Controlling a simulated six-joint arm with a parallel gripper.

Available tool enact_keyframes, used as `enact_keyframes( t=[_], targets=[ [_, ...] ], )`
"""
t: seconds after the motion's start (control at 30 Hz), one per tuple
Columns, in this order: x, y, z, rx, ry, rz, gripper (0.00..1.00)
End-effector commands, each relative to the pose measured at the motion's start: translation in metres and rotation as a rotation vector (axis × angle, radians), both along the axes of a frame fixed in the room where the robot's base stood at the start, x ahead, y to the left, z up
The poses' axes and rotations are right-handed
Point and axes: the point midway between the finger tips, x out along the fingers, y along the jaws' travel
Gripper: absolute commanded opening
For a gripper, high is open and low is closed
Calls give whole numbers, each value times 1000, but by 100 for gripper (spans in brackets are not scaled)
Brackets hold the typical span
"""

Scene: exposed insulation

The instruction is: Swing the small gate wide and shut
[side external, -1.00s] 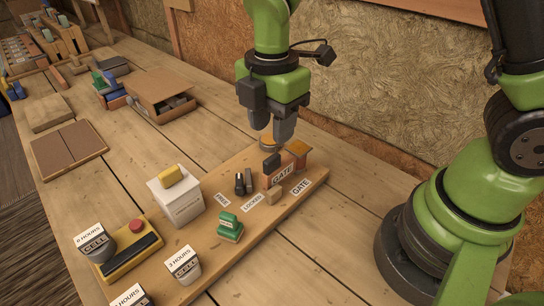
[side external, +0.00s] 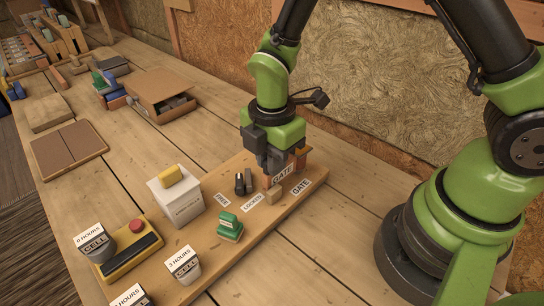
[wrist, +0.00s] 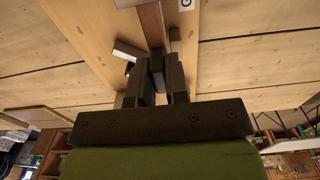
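The small gate (side external: 283,172) is an orange-brown panel labelled GATE, standing on the long wooden board near its right end. In the wrist view its brown panel (wrist: 152,25) runs up from between my fingers. My gripper (side external: 270,168) is lowered over the gate, pointing down, and hides its dark upright handle and most of its top. In the wrist view the fingers (wrist: 162,82) stand apart on either side of a dark piece, with a thin gap beside the right finger. A small wooden block (side external: 273,195) sits just in front of the gate.
Two dark cylinders (side external: 243,184) stand left of the gate. A green stamp-like piece (side external: 230,228), a white box with a yellow top (side external: 177,199) and a red-button unit (side external: 130,249) are farther left. Bench right of the board is clear.

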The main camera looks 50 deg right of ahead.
Motion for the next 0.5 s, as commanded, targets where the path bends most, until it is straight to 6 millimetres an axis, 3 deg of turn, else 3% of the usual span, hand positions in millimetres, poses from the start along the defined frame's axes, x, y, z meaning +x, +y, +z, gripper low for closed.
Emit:
enact_keyframes(
  t=[0.5],
  targets=[
    [7, -1, 0, -1, -2, -89, 0]
  ],
)
